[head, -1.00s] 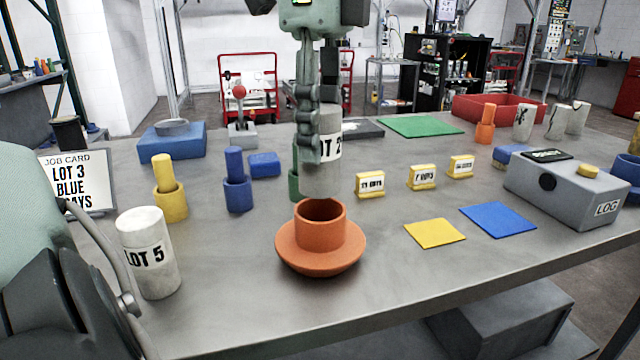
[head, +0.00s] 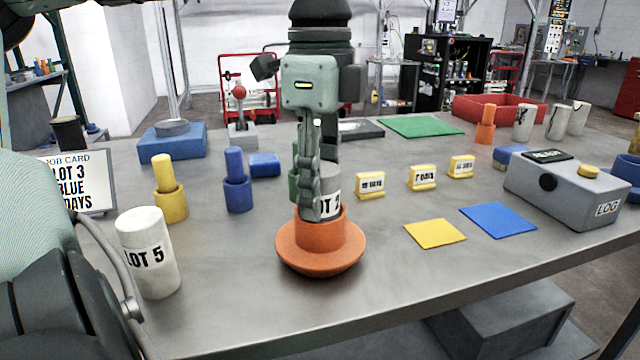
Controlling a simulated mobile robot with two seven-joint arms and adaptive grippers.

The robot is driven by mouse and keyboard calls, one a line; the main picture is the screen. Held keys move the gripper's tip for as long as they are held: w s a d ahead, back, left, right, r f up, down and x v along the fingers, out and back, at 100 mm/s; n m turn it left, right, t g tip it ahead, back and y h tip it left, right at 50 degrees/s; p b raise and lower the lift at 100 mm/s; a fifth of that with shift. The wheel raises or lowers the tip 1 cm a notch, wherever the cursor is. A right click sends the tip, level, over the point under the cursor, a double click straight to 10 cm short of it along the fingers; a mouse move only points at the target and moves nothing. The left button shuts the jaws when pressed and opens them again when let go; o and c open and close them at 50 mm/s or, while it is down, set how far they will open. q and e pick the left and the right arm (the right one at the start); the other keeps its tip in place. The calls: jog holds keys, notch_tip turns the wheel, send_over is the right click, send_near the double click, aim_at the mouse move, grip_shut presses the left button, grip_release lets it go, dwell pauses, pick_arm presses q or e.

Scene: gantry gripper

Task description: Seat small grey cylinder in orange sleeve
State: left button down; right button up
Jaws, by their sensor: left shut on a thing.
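The small grey cylinder (head: 331,184), with a partly hidden "LOT" label, is upright in the grip of my left gripper (head: 318,206). Its lower part is inside the orange sleeve (head: 322,238), which has a wide round flange and stands on the table. The upper part of the cylinder shows above the sleeve's rim, partly covered by the fingers. The fingertips are right at the rim. Whether the cylinder touches the bottom of the sleeve is hidden. My right gripper is not in view.
A grey "LOT 5" cylinder (head: 149,252) stands at the left. Yellow (head: 170,202) and blue (head: 238,194) sleeves holding pegs stand behind it. A green sleeve (head: 293,184) is partly hidden behind my gripper. Yellow tags (head: 370,186) and a grey box (head: 566,190) are right.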

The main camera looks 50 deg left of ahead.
pick_arm(q)
jog(key=c, duration=0.9)
grip_release()
jog(key=shift+o, duration=0.2)
notch_tip(320, 180, up, 12)
jog(key=shift+r, duration=0.1)
